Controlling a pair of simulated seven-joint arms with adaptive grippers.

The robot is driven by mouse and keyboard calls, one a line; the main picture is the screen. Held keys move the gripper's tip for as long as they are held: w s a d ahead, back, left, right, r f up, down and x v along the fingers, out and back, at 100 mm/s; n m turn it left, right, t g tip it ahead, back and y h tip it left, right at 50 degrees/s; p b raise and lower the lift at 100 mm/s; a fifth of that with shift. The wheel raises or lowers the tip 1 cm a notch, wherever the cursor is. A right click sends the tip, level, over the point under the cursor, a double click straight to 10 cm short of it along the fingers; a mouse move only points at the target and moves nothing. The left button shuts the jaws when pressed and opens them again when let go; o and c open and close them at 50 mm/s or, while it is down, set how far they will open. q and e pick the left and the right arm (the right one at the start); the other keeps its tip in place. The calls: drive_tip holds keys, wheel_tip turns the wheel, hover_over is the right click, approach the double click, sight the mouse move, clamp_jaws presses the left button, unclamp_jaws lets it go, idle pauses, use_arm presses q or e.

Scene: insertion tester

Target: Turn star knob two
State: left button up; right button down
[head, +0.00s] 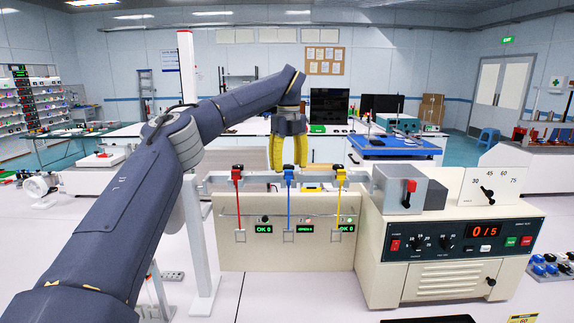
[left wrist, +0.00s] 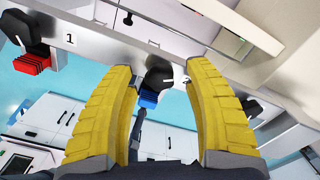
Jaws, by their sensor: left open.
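In the left wrist view a black knob (left wrist: 158,78) with a blue part (left wrist: 148,99) under it sits on the grey rail beside a partly hidden number, likely 2. My left gripper (left wrist: 163,66) has its two yellow fingers spread, one on each side of this knob. I cannot tell whether they touch it. In the head view the left gripper (head: 288,160) points down just above the blue-marked station (head: 289,175), the middle one of three. The knob's own shape is hard to make out there. My right gripper does not show.
Red (head: 237,175) and yellow (head: 340,176) stations flank the blue one on the rail. A second black knob (left wrist: 25,30) with a red part sits by label 1. A control box (head: 460,245) with dials stands to the right, with a lever block (head: 395,188) on top.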

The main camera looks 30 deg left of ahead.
use_arm(q)
drive_tip(key=shift+c, duration=0.3)
clamp_jaws()
drive_tip(key=shift+m, duration=0.3)
drive_tip(key=m, duration=0.4)
drive_tip(key=shift+m, duration=3)
drive_tip(key=shift+o, duration=0.3)
unclamp_jaws()
